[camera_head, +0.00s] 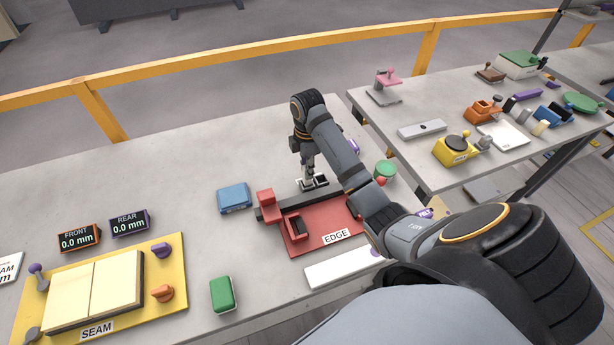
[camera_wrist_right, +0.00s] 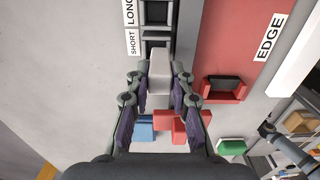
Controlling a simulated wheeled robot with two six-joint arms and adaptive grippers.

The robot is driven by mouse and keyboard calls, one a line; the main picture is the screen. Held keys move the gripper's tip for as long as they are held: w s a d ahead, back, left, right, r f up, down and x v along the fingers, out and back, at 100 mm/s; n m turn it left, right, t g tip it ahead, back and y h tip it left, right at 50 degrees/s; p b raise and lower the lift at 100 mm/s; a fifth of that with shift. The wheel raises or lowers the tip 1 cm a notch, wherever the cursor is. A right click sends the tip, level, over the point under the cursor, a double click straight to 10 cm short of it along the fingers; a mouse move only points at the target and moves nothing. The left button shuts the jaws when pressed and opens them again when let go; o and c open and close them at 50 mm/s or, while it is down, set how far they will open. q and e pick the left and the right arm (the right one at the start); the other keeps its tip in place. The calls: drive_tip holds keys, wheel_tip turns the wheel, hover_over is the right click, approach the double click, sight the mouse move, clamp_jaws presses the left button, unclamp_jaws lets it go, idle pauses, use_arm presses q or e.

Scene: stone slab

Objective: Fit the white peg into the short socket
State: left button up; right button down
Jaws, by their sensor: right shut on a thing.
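The white peg (camera_wrist_right: 160,70) is between the fingers of my right gripper (camera_wrist_right: 160,92), which is shut on it. In the wrist view the peg's far end lies close to the short socket (camera_wrist_right: 155,34), a dark framed opening beside the SHORT label (camera_wrist_right: 133,42). I cannot tell whether the peg touches it. The long socket (camera_wrist_right: 156,12) is just beyond, at the top edge. In the head view my right gripper (camera_head: 309,176) points down over the far end of the dark rail; the peg is hard to make out there. My left gripper is out of view.
The red EDGE fixture (camera_head: 320,220) with its dark rail (camera_head: 272,211) lies under my right arm. A blue box (camera_head: 234,197), a green box (camera_head: 222,294) and the yellow SEAM board (camera_head: 174,250) are to the left. A yellow railing (camera_head: 200,72) runs behind the slab.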

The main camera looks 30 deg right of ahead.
drive_tip(key=f, duration=0.1)
drive_tip(key=f+b, duration=0.2)
drive_tip(key=f, duration=0.1)
drive_tip(key=shift+w+d, duration=0.15)
drive_tip(key=shift+w, duration=0.1)
drive_tip(key=c, duration=1.2)
unclamp_jaws()
drive_tip(key=shift+f, duration=0.1)
drive_tip(key=shift+r, duration=0.2)
wheel_tip(320, 180, up, 12)
drive_tip(key=p, duration=1)
drive_tip(key=shift+r+p, duration=0.1)
drive_tip(key=shift+p, duration=0.2)
